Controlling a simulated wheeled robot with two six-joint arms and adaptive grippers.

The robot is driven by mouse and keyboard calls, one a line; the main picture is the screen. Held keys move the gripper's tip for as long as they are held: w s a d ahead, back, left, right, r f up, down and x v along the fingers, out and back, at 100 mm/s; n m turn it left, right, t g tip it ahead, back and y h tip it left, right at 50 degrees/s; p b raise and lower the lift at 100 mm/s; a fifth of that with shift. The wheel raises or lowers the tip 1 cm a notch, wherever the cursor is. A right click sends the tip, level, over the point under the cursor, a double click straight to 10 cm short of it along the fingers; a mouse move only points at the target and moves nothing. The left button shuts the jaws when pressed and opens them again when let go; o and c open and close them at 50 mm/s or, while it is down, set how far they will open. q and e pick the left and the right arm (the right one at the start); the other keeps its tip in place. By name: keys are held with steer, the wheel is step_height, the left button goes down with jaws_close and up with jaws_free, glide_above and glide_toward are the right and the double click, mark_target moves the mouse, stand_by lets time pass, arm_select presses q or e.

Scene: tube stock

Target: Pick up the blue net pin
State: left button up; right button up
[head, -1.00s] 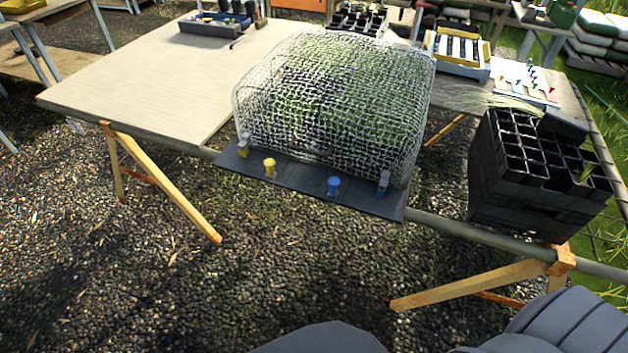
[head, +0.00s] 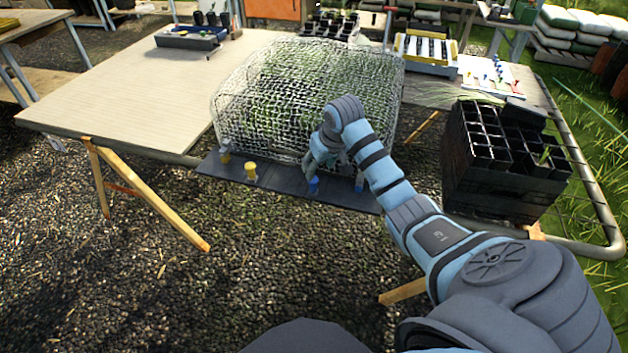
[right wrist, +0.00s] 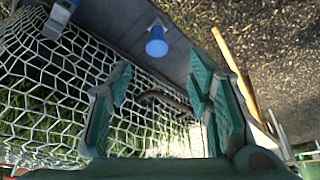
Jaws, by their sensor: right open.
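The blue net pin (head: 314,185) stands upright on the dark front strip (head: 285,184) of the net-covered bed. It also shows in the right wrist view (right wrist: 156,42), just beyond the gap between my fingertips. My right gripper (head: 316,165) is open, close to the pin in the head view, with the net behind it. The white net (head: 265,110) arches over green plants. My left gripper is not in view.
A yellow pin (head: 250,170) stands left on the same strip. A stack of black pot crates (head: 500,165) stands right. The left tabletop (head: 120,100) is mostly bare.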

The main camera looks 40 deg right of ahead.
steer(key=b, duration=0.1)
glide_above(315, 181)
steer(key=s+a, duration=0.1)
steer(key=s, duration=0.1)
steer(key=f, duration=0.5)
steer(key=shift+s, duration=0.2)
steer(key=b+x, duration=0.1)
steer(key=x, duration=0.2)
steer(key=b+x, duration=0.2)
steer(key=x, duration=0.2)
steer(key=shift+d, duration=0.2)
steer(key=shift+w+f, duration=0.1)
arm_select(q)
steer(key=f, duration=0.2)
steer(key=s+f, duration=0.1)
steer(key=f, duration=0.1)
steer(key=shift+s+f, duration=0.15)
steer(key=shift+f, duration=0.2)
arm_select(e)
steer(key=shift+c, duration=0.5)
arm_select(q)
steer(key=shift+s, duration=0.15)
arm_select(e)
jaws_close()
